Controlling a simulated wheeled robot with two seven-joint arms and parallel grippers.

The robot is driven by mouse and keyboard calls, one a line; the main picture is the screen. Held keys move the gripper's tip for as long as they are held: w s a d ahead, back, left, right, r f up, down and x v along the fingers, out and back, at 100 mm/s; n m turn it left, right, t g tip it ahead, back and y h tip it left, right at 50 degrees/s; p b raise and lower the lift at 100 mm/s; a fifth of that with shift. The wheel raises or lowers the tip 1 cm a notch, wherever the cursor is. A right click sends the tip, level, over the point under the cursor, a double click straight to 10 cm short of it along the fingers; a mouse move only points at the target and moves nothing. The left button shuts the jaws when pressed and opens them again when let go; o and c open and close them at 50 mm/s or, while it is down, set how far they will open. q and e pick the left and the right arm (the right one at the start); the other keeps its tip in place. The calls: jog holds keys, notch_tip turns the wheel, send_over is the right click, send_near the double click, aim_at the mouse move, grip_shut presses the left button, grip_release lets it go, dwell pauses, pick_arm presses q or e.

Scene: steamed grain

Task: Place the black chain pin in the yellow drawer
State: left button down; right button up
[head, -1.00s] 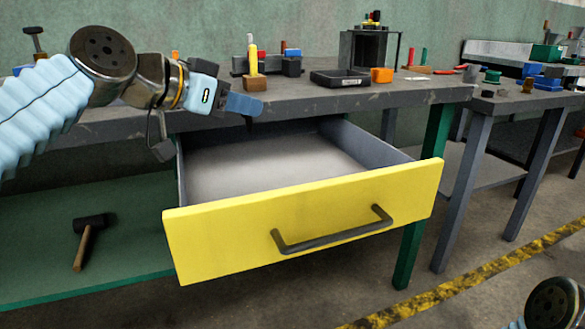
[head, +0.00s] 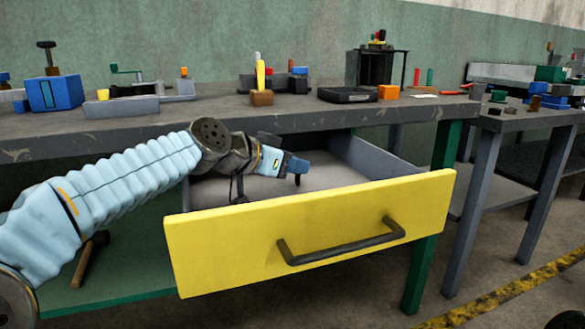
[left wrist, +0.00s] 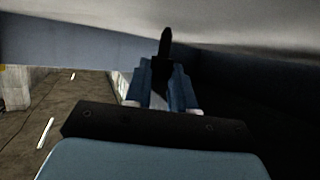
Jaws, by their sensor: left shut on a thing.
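The yellow drawer (head: 365,215) is pulled out from under the workbench, its yellow front with a dark bar handle facing me. My left gripper (head: 297,166) reaches over the open drawer, behind its front panel. Its blue fingers are shut on the black chain pin (head: 298,180), a small dark piece that juts down from the fingertips. In the left wrist view the pin (left wrist: 165,45) sticks out beyond the blue fingers (left wrist: 163,80) as a dark, narrow shape. I cannot tell whether the pin touches the drawer floor. My right gripper is not in view.
The workbench top (head: 215,108) overhangs the back of the drawer. A black tray (head: 347,95), an orange block (head: 389,92) and a blue box (head: 53,92) stand on it. A hammer (head: 88,260) lies on the green shelf below. The drawer's right part looks clear.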

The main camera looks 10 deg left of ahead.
pick_arm(q)
jog(key=shift+r, duration=0.1)
jog(key=c, duration=0.9)
grip_release()
jog(key=shift+c, duration=0.2)
jog(key=shift+s+r, duration=0.1)
jog(key=shift+r, duration=0.1)
jog(key=v, duration=0.7)
jog(key=shift+s+a+f, duration=0.15)
